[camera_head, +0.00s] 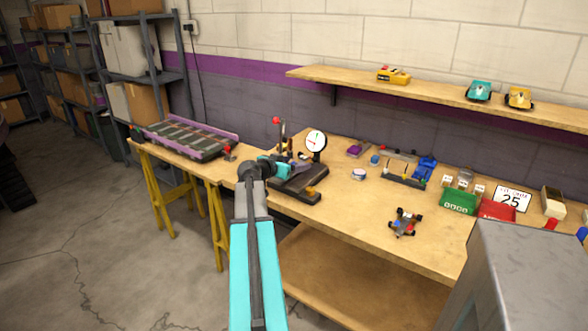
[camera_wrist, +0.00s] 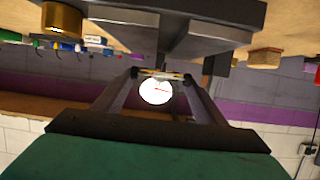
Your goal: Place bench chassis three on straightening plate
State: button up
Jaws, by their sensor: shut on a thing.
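The straightening plate looks to be the dark flat base (camera_head: 300,183) on the bench, with a white dial gauge (camera_head: 316,141) and a red-knobbed lever (camera_head: 276,121) at its back. My gripper (camera_head: 292,164) is low over the plate's left part. In the wrist view the gripper (camera_wrist: 160,78) is shut on a thin tan piece with dark ends (camera_wrist: 160,73), apparently a chassis; the dial shows behind it. Its contact with the plate cannot be told. A small wheeled chassis (camera_head: 404,222) stands on the bench to the right; no number is readable.
A blue and dark fixture (camera_head: 410,172), a green bin (camera_head: 459,201), a red bin (camera_head: 497,209) and a "25" sign (camera_head: 513,198) stand right. A wall shelf (camera_head: 440,96) holds toy cars. The front middle bench is mostly clear.

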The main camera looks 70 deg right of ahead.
aim_at(294, 178)
jog(key=shift+f, duration=1.05)
jog(key=shift+f+b, duration=0.55)
jog(key=shift+b, duration=0.2)
jog(key=o, duration=1.1)
jog(key=shift+r+p, duration=0.2)
jog(key=shift+p, duration=0.1)
jog(key=shift+r+p, duration=0.5)
jog(key=shift+p, duration=0.2)
jog(key=b+v, duration=0.1)
jog(key=v, duration=1.1)
jog(key=shift+f+b, duration=0.1)
jog(key=shift+b, duration=0.3)
jog(key=shift+f, duration=0.1)
